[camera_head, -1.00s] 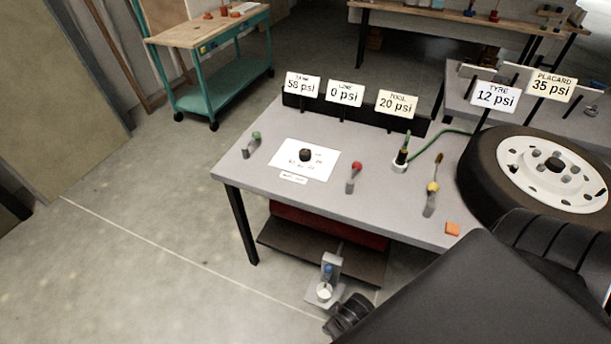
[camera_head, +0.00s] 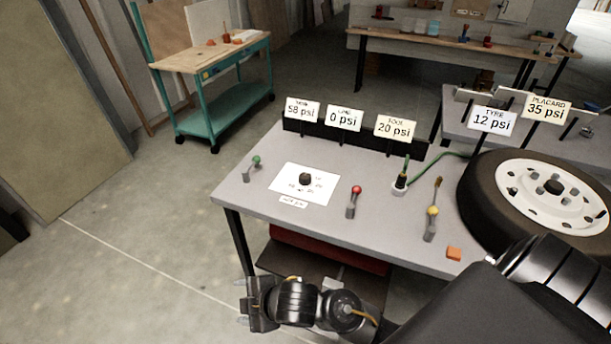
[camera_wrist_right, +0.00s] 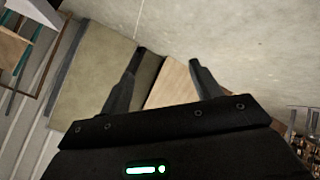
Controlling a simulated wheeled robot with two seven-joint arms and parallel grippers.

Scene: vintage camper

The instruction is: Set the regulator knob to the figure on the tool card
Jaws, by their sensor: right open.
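The dark regulator knob (camera_head: 305,179) sits on a white dial sheet (camera_head: 322,190) at the left of the grey bench (camera_head: 385,215). The marks around it are too small to read. The tool card (camera_head: 396,128) at the bench's back reads 20 psi. My right gripper (camera_head: 243,303) is low in front of the bench's front edge, well apart from the knob, with its fingers pointing left. In the right wrist view my right gripper (camera_wrist_right: 165,75) has two spread fingers with nothing between them. My left gripper is not in view.
Green (camera_head: 256,160), red (camera_head: 356,190) and yellow (camera_head: 432,211) ended levers stand on the bench. Other cards read tank 58 (camera_head: 302,109), line 0 (camera_head: 344,118), tyre 12 (camera_head: 492,120) and placard 35 psi (camera_head: 545,108). A wheel (camera_head: 485,200) lies right.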

